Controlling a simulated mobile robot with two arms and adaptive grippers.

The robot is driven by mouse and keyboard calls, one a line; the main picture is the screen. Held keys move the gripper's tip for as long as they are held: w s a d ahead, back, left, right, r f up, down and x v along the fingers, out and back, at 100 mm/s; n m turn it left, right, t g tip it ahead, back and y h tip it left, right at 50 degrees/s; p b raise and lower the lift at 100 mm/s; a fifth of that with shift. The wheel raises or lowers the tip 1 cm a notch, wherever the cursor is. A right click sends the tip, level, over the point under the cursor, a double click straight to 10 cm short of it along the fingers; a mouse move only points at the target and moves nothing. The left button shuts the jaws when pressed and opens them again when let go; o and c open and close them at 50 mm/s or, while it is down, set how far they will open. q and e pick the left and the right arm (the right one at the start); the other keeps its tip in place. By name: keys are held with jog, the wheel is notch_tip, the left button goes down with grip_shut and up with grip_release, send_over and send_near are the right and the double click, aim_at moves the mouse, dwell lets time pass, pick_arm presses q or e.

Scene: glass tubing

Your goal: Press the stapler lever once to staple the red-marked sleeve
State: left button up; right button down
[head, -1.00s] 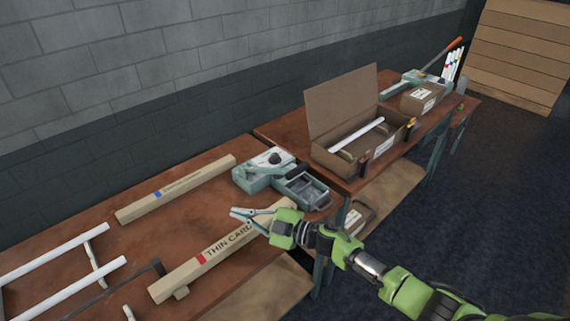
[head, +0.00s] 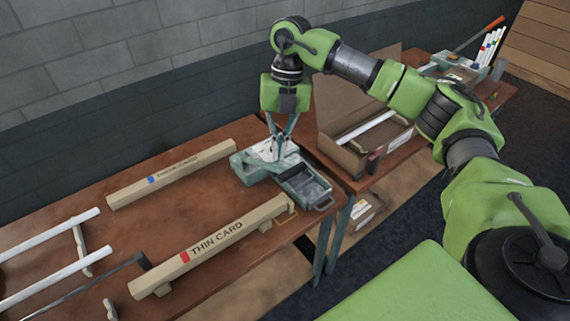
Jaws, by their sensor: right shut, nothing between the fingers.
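The red-marked sleeve (head: 210,247) is a long tan box lettered THIN CARD, with a red square near its left end. It lies on the bench, raised on small supports, and its right end is near the stapler. The stapler (head: 252,170) is a pale teal machine with a grey open tray on its right. My right gripper (head: 279,156) points down over the stapler, shut and empty, with its fingertips at or just above the stapler's top. The fingers hide the dark lever knob, and I cannot tell whether they touch it. My left gripper is not in view.
A blue-marked sleeve (head: 170,175) lies behind the red-marked one. White tubes (head: 45,240) rest on a rack at the left. An open cardboard box (head: 345,160) holding a white tube stands on the bench to the right, partly behind my arm.

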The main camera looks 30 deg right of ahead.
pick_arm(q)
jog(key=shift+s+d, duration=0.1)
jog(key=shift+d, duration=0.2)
pick_arm(e)
jog(key=shift+m+h, duration=0.3)
jog(key=shift+h, duration=0.4)
jog(key=d, duration=0.1)
jog(key=d+r, duration=0.2)
jog(key=d, duration=0.1)
jog(key=shift+a, duration=0.1)
jog(key=shift+f, duration=0.15)
